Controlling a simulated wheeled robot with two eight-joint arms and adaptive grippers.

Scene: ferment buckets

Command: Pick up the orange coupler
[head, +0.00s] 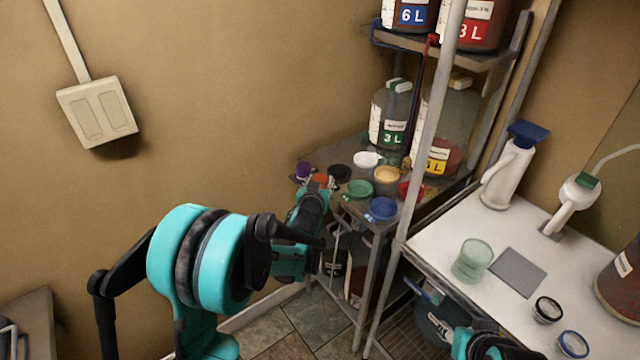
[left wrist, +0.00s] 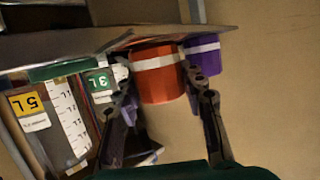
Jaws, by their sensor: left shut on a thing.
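The orange coupler (head: 320,180) shows as a small orange patch at the front left of the shelf, just beyond my left gripper (head: 316,188). In the left wrist view it is a large orange-red cylinder (left wrist: 157,78) with a white band. The fingers of my left gripper (left wrist: 163,98) lie on either side of it and are shut on it. The gripper hides part of the coupler in the head view. My right gripper (head: 488,346) shows only partly at the bottom edge, and its fingers are not clear.
A purple piece (head: 302,170) stands close beside the coupler. Black (head: 340,172), green (head: 358,188), blue (head: 381,208) and other coloured pieces crowd the shelf. A metal post (head: 425,130) rises at its right. A white worktop (head: 480,240) lies further right.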

